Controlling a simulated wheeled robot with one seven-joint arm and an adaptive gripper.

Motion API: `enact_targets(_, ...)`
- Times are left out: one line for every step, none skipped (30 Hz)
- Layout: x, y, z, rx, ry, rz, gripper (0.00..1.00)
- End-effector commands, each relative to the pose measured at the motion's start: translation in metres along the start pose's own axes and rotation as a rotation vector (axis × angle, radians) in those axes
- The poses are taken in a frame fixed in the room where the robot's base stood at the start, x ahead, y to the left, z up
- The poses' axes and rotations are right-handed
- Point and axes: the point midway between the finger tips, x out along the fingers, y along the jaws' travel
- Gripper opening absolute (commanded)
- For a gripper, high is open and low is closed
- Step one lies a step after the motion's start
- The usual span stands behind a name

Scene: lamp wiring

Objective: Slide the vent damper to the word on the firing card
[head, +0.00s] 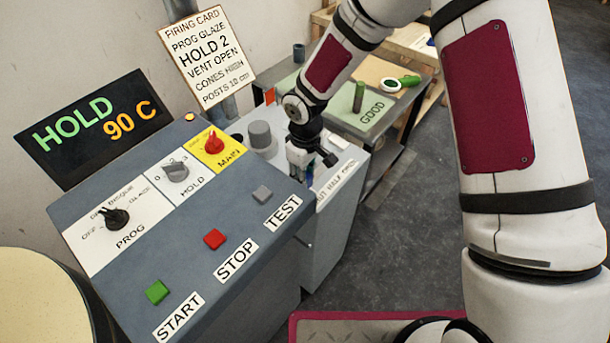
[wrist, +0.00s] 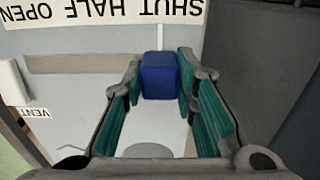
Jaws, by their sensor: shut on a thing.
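In the wrist view the damper label (wrist: 128,14) appears upside down, with OPEN at the left, HALF in the middle and SHUT at the right. The knob is at the right end of the slot (wrist: 80,63), by SHUT.
The kiln control panel (head: 190,235) with switches and buttons stands left of my gripper. A display (head: 92,130) reads HOLD 90 C. A grey cylinder (head: 261,135) stands on the box top beside my gripper. A bench with a GOOD mat (head: 375,108) is behind.

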Motion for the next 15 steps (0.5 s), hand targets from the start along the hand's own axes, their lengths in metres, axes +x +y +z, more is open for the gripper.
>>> enact_targets(0.0, 0.001, 0.0, 0.001, 0.0, 0.0, 0.0)
enact_targets(0.001, 0.004, 0.0, 0.001, 0.0, 0.0, 0.0)
enact_targets(0.001, 0.009, -0.001, 0.003, 0.001, 0.001, 0.0)
enact_targets(0.001, 0.014, -0.001, 0.005, 0.002, 0.001, 0.0)
enact_targets(0.002, 0.021, -0.002, 0.006, 0.002, 0.002, 0.0)
enact_targets(0.003, 0.031, -0.002, 0.007, 0.001, 0.002, 0.0)
enact_targets(0.003, 0.039, -0.002, 0.007, 0.002, 0.003, 0.0)
enact_targets(0.003, 0.047, -0.002, 0.008, 0.002, 0.003, 0.0)
enact_targets(0.003, 0.058, -0.002, 0.009, 0.002, 0.003, 0.0)
enact_targets(0.003, 0.065, -0.002, 0.008, 0.002, 0.003, 0.0)
enact_targets(0.003, 0.071, -0.002, 0.006, 0.002, 0.003, 0.0)
enact_targets(0.003, 0.079, -0.002, 0.007, 0.001, 0.003, 0.0)
enact_targets(0.002, 0.084, -0.002, 0.006, 0.002, 0.002, 0.0)
enact_targets(0.002, 0.088, -0.002, 0.005, 0.002, 0.002, 0.0)
enact_targets(0.002, 0.092, -0.001, 0.004, 0.001, 0.001, 0.0)
